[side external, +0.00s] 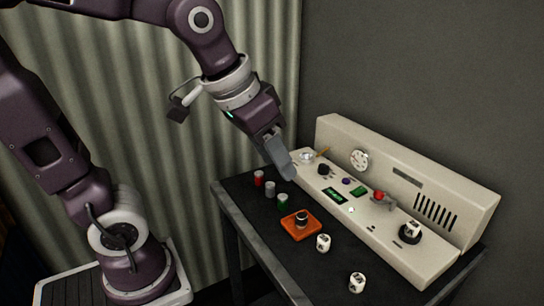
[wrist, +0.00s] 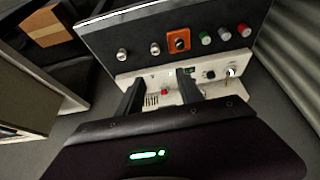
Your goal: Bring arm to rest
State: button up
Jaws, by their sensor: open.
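My gripper (side external: 283,160) is above the left end of the cream brewer panel (side external: 403,259) in the side view. In the wrist view its two fingers (wrist: 159,90) stand apart with nothing between them, over the panel (wrist: 129,81). The panel carries a red button (side external: 379,196), a green display (side external: 334,194), several knobs and a round dial (side external: 359,159). Whether the fingertips touch the panel I cannot tell.
The black table (side external: 248,205) holds red, grey and green capped cylinders (side external: 270,188), an orange tray (side external: 289,231) with a dark knob on it, and two white cylinders (side external: 357,282). A corrugated curtain (side external: 268,60) and a grey wall stand behind. A cardboard box (wrist: 55,27) shows in the wrist view.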

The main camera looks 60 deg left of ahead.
jog(key=shift+s, duration=0.25)
jog(key=s+f, duration=0.2)
jog(key=s, duration=0.8)
jog(key=shift+a, duration=0.25)
